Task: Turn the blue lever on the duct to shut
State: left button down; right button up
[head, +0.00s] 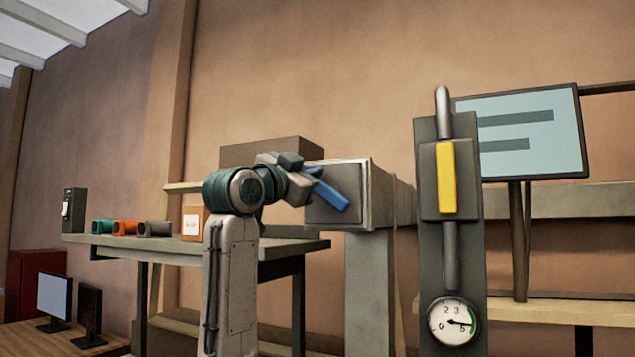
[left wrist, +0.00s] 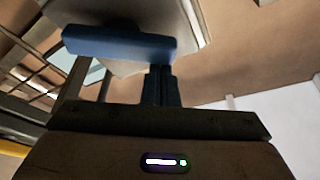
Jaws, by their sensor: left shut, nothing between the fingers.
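The blue lever (head: 330,195) is on the front face of the grey duct (head: 349,212) in the head view. It slants down to the right. My left gripper (head: 306,172) is at the lever's upper left end, shut with nothing between its fingers. In the left wrist view the lever (left wrist: 118,43) is a blue bar across the top. The shut fingers of my left gripper (left wrist: 160,72) point up at its right part. They look close to it or touching; I cannot tell which. My right gripper is not in view.
A grey panel with a yellow block (head: 446,178) and a round gauge (head: 453,320) stands right of the duct. A screen (head: 530,130) is behind it. A workbench (head: 285,249) at left holds several coloured cylinders (head: 126,227) and a box (head: 194,223).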

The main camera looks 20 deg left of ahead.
pick_arm(q)
jog(key=n+y+b, duration=0.1)
jog(key=n, duration=0.1)
jog(key=a+f+n+y+b, duration=0.1)
jog(key=n, duration=0.2)
jog(key=f+n+t+y+b, duration=0.1)
jog(key=n, duration=0.1)
jog(key=shift+w+a+n+b, duration=0.1)
jog(key=shift+a+n+b, duration=0.2)
jog(key=shift+n+b, duration=0.1)
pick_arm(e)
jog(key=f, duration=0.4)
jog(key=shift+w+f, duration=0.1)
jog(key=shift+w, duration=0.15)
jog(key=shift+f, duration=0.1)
pick_arm(q)
jog(key=shift+a, duration=0.1)
